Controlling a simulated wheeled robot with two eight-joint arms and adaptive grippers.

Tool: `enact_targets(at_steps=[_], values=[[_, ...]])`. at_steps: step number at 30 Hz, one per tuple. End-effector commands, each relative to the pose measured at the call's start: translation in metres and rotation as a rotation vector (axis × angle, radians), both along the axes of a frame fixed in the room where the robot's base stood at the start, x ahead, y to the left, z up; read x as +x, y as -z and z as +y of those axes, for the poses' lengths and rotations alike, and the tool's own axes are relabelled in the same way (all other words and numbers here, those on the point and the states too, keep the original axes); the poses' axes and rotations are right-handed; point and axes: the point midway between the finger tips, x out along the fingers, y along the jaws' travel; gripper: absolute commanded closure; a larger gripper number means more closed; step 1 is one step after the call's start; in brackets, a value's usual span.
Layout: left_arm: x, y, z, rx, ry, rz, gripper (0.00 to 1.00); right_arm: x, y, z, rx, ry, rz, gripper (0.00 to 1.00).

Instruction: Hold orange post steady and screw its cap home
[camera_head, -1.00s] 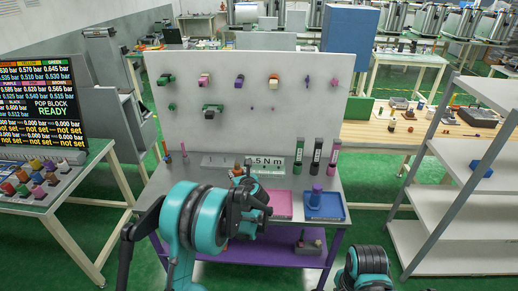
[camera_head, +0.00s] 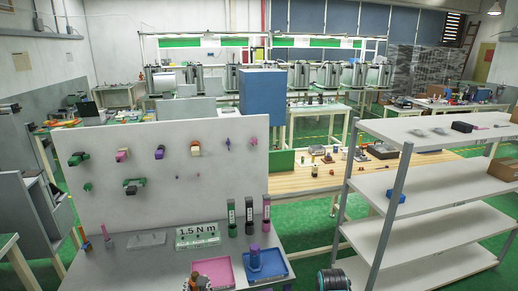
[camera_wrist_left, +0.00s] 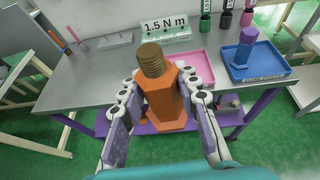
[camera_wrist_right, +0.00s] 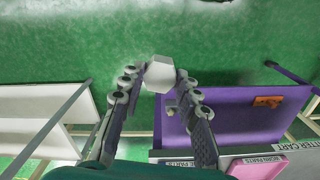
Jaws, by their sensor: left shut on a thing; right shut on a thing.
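The orange post (camera_wrist_left: 164,107) stands nearly upright between the fingers of my left gripper (camera_wrist_left: 158,80), which is shut on it. Its brown threaded top (camera_wrist_left: 151,60) is bare in the left wrist view. In the head view, only a small brownish top (camera_head: 198,281) shows at the bottom edge. My right gripper (camera_wrist_right: 159,80) is shut on a whitish faceted piece (camera_wrist_right: 160,73), apart from the post. I cannot tell for sure that this piece is the cap.
A pink tray (camera_head: 213,271) lies beside a blue tray (camera_head: 277,271) holding a blue-purple post (camera_head: 254,256). Behind them stand a 1.5 Nm sign (camera_head: 197,237) and dark cylinders (camera_head: 249,216). The purple lower shelf (camera_wrist_right: 226,118) is below. Grey shelving (camera_head: 428,190) stands right.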

Motion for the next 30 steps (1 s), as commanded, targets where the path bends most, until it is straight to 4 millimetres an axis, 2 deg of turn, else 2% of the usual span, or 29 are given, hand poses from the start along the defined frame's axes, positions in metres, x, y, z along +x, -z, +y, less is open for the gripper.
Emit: enact_targets(at_steps=[17,20,30], values=[[-0.002,-0.001,-0.004,-0.001,0.017,0.000,1.00,0.000,0.000,0.000,0.000,-0.005,0.000,0.88],[-0.008,-0.004,-0.016,-0.001,0.066,0.001,1.00,0.000,0.000,0.000,0.000,-0.005,0.000,0.88],[-0.039,-0.019,-0.081,-0.001,0.327,0.000,1.00,0.000,0.000,0.000,0.000,-0.004,0.000,0.88]])
